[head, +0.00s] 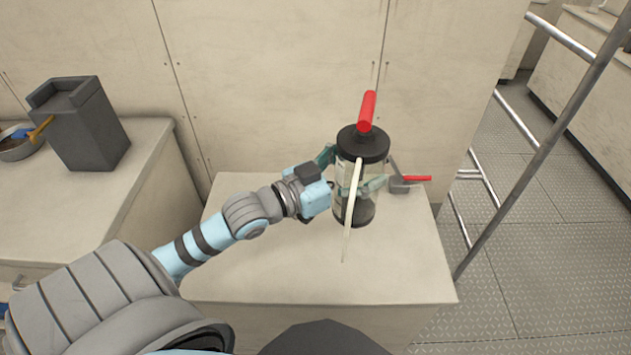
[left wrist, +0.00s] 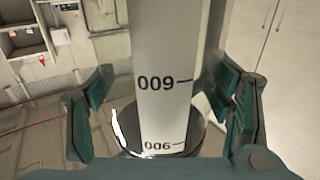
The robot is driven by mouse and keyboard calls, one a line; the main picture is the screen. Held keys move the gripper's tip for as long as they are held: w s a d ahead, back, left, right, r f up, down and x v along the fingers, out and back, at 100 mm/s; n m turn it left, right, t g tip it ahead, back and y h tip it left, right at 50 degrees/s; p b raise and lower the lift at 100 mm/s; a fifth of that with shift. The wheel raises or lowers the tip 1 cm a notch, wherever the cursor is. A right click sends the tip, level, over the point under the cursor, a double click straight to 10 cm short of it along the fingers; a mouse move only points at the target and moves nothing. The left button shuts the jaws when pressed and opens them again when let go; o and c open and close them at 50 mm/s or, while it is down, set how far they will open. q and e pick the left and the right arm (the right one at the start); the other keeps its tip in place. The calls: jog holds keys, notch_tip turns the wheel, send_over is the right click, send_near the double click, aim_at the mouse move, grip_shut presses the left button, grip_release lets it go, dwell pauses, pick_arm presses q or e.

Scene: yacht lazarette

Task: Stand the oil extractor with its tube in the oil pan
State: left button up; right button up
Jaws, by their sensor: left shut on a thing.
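The oil extractor (head: 362,150) is a clear cylinder with a black lid, black base and red handle, upright over the right bench. Its pale thin tube (head: 352,205) hangs down the front side. My left gripper (head: 350,186) is shut around its body. The left wrist view shows the extractor's white scale strip (left wrist: 165,85) between the teal fingers of my left gripper (left wrist: 165,110). I cannot tell if the base touches the bench. My right gripper is out of view.
A dark grey box (head: 80,130) stands on the left bench (head: 120,190) beside the pan. A small grey item with a red lever (head: 415,179) is behind the extractor. The right bench's front (head: 290,280) is clear. Metal rails (head: 540,150) stand at right.

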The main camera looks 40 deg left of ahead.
pick_arm(q)
jog(key=w+a+f+n+t+y+b, duration=0.1)
jog(key=w+a+n+y+b, duration=0.1)
jog(key=w+a+y+b, duration=0.5)
notch_tip(320, 180, down, 19)
jog(key=w+a+h+b, duration=0.1)
jog(key=w+h+b, duration=0.1)
jog(key=b, duration=0.5)
jog(key=shift+a+f+n+h+b, duration=0.15)
jog(key=shift+a+n+h+b, duration=0.2)
jog(key=shift+h, duration=0.25)
jog(key=o, duration=1.5)
jog(key=shift+f, duration=0.2)
jog(key=o, duration=0.3)
jog(key=shift+r, duration=0.1)
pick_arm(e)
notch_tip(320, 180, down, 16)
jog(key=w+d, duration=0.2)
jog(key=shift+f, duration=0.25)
pick_arm(q)
jog(key=shift+o, duration=0.2)
